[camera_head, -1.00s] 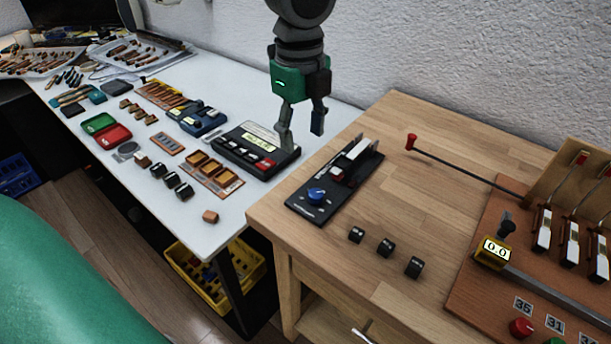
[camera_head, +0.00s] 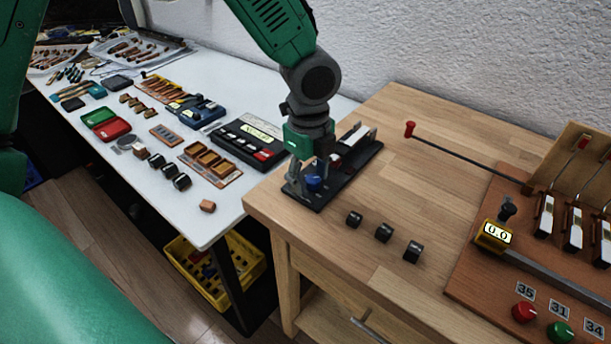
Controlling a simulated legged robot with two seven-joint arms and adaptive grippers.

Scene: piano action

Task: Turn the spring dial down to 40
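The spring dial is a blue knob (camera_head: 313,182) at the near end of a black panel (camera_head: 366,160) on the wooden bench. My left gripper (camera_head: 308,181) points down over that end. Its fingers look spread, one to the left of the knob and one behind it to the right. They partly hide the knob, and I cannot tell if they touch it. The dial's marks are too small or hidden to read. My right gripper is not in view.
Several black blocks (camera_head: 383,232) lie in front of the panel. A red-tipped rod (camera_head: 410,130) and a board with a yellow 0.0 display (camera_head: 494,235) are to the right. A black device with a lit display (camera_head: 262,133) is on the white table at left.

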